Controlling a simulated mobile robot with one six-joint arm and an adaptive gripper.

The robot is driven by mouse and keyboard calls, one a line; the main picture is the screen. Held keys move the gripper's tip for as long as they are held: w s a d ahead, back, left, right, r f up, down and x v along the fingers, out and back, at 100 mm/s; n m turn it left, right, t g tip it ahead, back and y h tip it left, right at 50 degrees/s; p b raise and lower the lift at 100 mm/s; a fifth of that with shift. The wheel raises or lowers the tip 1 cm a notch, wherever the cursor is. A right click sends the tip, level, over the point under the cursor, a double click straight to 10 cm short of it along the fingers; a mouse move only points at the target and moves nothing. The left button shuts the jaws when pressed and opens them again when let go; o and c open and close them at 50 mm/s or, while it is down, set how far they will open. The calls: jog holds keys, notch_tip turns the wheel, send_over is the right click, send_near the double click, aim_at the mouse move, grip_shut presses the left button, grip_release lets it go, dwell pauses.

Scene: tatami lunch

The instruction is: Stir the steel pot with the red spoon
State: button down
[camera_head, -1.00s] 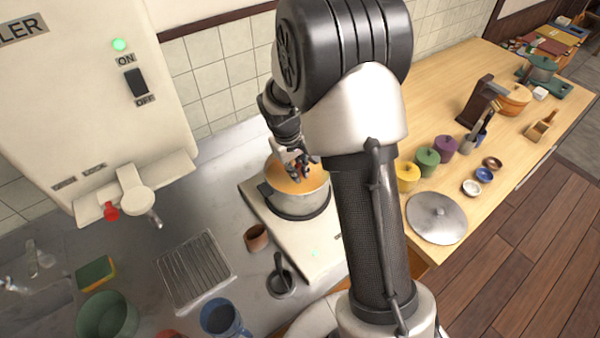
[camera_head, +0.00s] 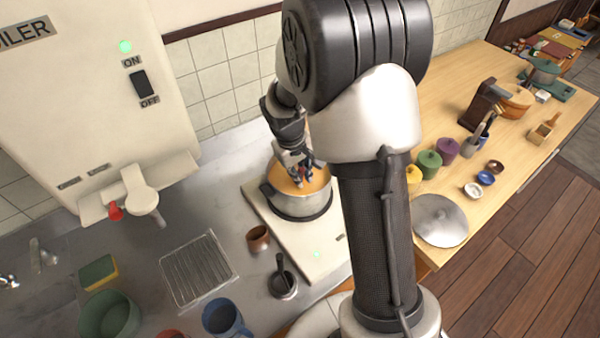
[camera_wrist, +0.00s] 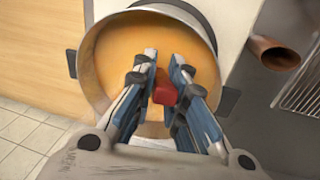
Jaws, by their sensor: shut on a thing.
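The steel pot (camera_head: 297,207) stands on a white cooktop (camera_head: 325,236) and holds orange-brown liquid. In the wrist view the pot rim (camera_wrist: 92,88) rings the liquid, with dark handles at its sides. My gripper (camera_head: 298,176) is over the pot's opening, pointing down. In the wrist view my gripper (camera_wrist: 163,80) is shut on the red spoon (camera_wrist: 165,92), of which only a short red piece shows between the fingers. The rest of the spoon is hidden by the fingers or the liquid, so I cannot tell how deep it reaches.
A brown cup (camera_head: 258,238) and a dark ladle (camera_head: 282,280) are left of the cooktop. A wire rack (camera_head: 196,270) lies farther left. A steel lid (camera_head: 440,220) and several coloured canisters are on the wooden counter (camera_head: 440,130) at right. A tiled wall is behind.

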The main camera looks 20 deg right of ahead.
jog(key=s+a+r+p, duration=0.1)
jog(key=s+r+p, duration=0.3)
jog(key=r, duration=0.6)
jog(key=shift+a+p, duration=0.2)
jog(key=shift+p, duration=0.9)
jog(key=shift+r, duration=0.1)
notch_tip(320, 180, up, 5)
jog(key=p, duration=0.4)
